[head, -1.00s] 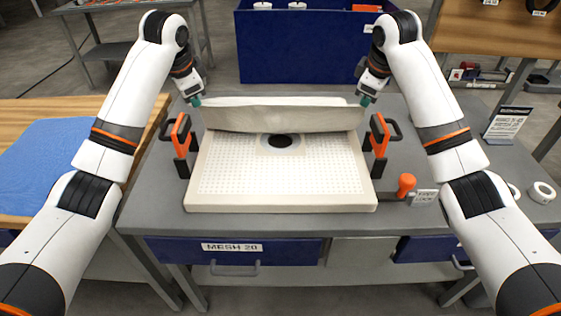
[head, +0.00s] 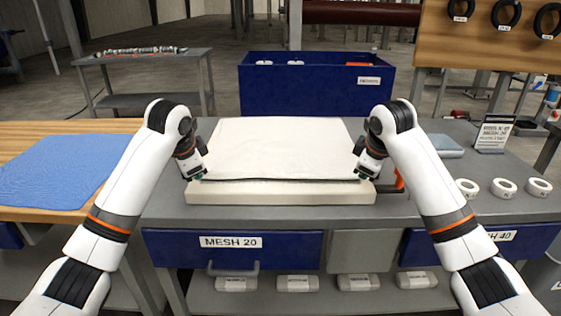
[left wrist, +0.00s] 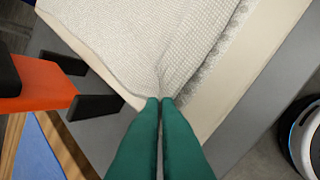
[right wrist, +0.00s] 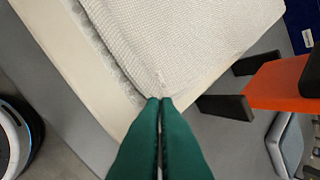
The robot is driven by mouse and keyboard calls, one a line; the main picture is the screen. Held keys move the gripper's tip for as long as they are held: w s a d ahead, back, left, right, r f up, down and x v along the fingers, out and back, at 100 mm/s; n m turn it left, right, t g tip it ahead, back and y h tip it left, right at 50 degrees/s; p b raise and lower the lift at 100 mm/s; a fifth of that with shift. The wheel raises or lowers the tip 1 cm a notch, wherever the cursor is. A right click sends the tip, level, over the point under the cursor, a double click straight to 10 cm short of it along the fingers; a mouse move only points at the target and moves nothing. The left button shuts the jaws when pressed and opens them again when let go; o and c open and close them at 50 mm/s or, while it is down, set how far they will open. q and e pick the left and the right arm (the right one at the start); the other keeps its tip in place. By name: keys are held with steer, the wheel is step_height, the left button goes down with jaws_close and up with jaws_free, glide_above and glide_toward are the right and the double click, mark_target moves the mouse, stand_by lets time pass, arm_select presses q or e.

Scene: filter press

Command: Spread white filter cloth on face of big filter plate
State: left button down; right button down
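The white filter cloth (head: 280,147) lies spread over the face of the big filter plate (head: 280,192), hiding its holes and centre opening in the head view. The cloth's front edge lies slightly back from the plate's front edge. My left gripper (head: 200,176) is shut on the cloth's front left corner; in the left wrist view its green fingertips (left wrist: 166,100) pinch the weave (left wrist: 150,40) into a small pucker. My right gripper (head: 361,176) is shut on the front right corner, and its fingertips (right wrist: 159,100) meet on the cloth (right wrist: 175,45) in the right wrist view.
Orange clamps with black jaws stand beside the plate, one in the left wrist view (left wrist: 45,87) and one in the right (right wrist: 280,85). White rings (head: 503,187) lie on the bench at right. A blue bin (head: 315,90) stands behind; a blue mat (head: 60,172) lies left.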

arm_select(q)
steer(key=shift+s+a+f, duration=0.1)
steer(key=shift+s+f, duration=0.1)
steer(key=shift+f, duration=0.1)
arm_select(e)
steer(key=shift+s+d+f, duration=0.1)
steer(key=shift+s+f, duration=0.1)
steer(key=shift+f, duration=0.1)
arm_select(q)
steer(key=c, duration=1.4)
jaws_free()
arm_select(e)
steer(key=c, duration=1.4)
jaws_free()
arm_select(q)
steer(key=shift+o, duration=0.4)
arm_select(e)
steer(key=shift+o, duration=0.4)
arm_select(q)
steer(key=shift+r, duration=0.1)
